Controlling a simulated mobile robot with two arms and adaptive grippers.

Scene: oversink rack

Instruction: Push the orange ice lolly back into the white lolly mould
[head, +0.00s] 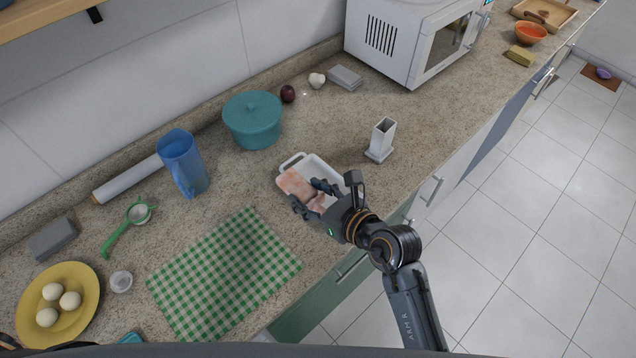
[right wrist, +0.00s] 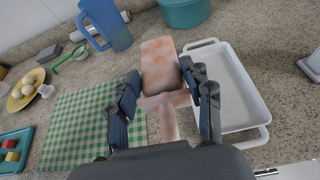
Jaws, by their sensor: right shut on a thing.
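The orange ice lolly (head: 293,184) has a frosted, pale orange block, and a crosspiece and stick show in the right wrist view (right wrist: 160,62). My right gripper (head: 318,198) is shut on it, with fingers on both sides near the crosspiece in the right wrist view (right wrist: 163,88). The block points away from the wrist. In the head view the lolly overlaps a white dish with handles (head: 331,164); its height above it is hard to tell. The white lolly mould (head: 383,138) stands upright, open-topped, to the right of the dish, apart from the lolly. My left gripper is not in view.
A teal pot (head: 252,122) and blue jug (head: 184,165) stand behind and left. A green checked cloth (head: 225,275) lies left of the dish. A white microwave (head: 412,40) stands behind the mould. Bare counter surrounds the mould; the counter's front edge is close by.

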